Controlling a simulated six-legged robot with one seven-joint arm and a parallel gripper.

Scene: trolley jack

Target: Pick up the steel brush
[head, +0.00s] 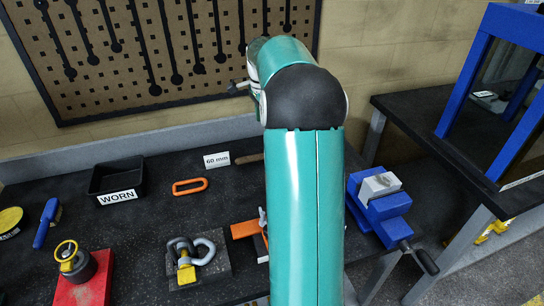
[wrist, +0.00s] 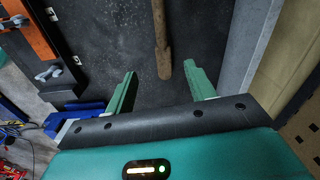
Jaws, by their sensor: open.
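A brown wooden handle (wrist: 162,40) lies on the dark bench top. In the wrist view its near end points into the gap between my fingers, and its far end runs out of the picture. My gripper (wrist: 163,76) is open and empty, with green fingers on both sides of that end, not touching it. In the head view a short piece of the handle (head: 250,158) shows beside my arm, which hides the rest. No bristles show on it, so I cannot tell whether it belongs to the steel brush. A blue-handled brush-like tool (head: 46,222) lies at the far left.
A "60 mm" sign (head: 217,160), an orange link (head: 190,186) and a black "WORN" bin (head: 117,178) stand left of my arm. Shackles (head: 194,250) lie nearer. A blue vise (head: 380,205) is at the right edge. A pegboard wall (head: 150,50) rises behind.

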